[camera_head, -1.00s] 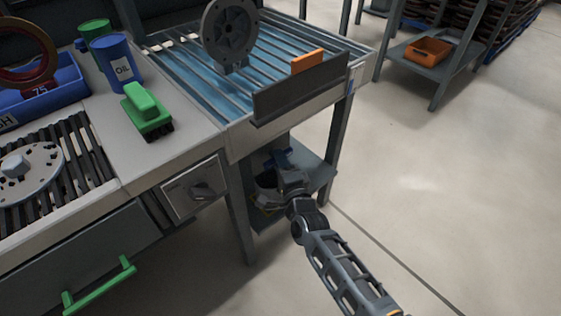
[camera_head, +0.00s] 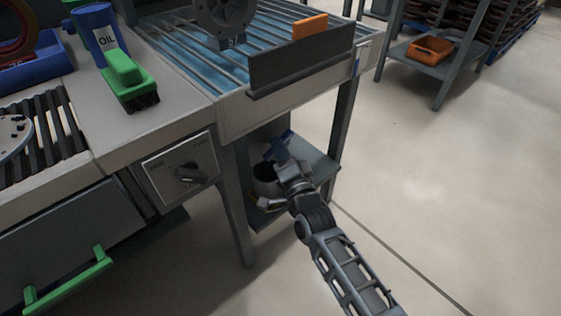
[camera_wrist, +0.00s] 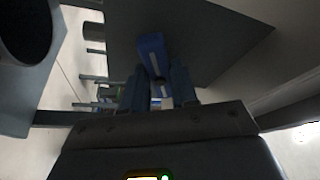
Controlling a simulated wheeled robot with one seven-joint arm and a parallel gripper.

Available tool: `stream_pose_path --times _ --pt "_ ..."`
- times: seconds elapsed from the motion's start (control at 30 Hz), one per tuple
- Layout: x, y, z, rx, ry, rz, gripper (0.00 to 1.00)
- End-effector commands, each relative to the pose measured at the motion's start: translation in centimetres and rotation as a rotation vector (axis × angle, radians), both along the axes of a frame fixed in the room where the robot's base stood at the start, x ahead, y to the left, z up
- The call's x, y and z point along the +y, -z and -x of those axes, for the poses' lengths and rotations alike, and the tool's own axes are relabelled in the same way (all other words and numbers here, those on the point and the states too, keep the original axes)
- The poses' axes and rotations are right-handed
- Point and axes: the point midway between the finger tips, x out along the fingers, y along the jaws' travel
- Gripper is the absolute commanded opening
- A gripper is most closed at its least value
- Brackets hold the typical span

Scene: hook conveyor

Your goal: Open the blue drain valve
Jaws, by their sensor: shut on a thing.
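The blue drain valve handle (camera_head: 280,146) shows under the slatted washing table, above the lower shelf. In the wrist view the blue handle (camera_wrist: 153,54) stands between the two fingers. My gripper (camera_head: 278,163) reaches in under the table, and in the wrist view my gripper (camera_wrist: 160,88) is shut on the handle. The valve body and pipe are mostly hidden by my gripper and the table.
A dark-mouthed round container (camera_head: 266,178) stands on the lower shelf (camera_head: 318,166), left of my gripper. Table legs (camera_head: 343,128) stand on both sides. A dial panel (camera_head: 180,170) is at left.

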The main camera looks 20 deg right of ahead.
Motion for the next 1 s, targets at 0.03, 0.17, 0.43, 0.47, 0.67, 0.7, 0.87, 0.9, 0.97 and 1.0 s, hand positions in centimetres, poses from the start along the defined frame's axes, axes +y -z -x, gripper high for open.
stream_pose_path --times 0.03,0.17,0.43,0.47,0.67,0.7,0.87,0.9,0.97,1.0 --pt "-0.09 1.07 0.03 -0.013 0.001 0.042 0.00" --pt "-0.16 0.96 -0.01 -0.051 0.002 0.160 0.00" --pt "-0.28 0.58 -0.07 -0.127 0.001 0.403 0.00" --pt "-0.30 0.54 -0.08 -0.134 0.001 0.430 0.00" --pt "-0.38 0.38 -0.15 -0.192 0.000 0.610 0.00" --pt "-0.38 0.40 -0.15 -0.203 -0.001 0.647 0.00" --pt "-0.46 0.42 -0.17 -0.246 0.000 0.779 0.00" --pt "-0.46 0.39 -0.18 -0.257 0.000 0.808 0.00" --pt "-0.48 0.43 -0.20 -0.270 -0.001 0.852 0.00" --pt "-0.50 0.43 -0.20 -0.280 0.000 0.878 0.00"
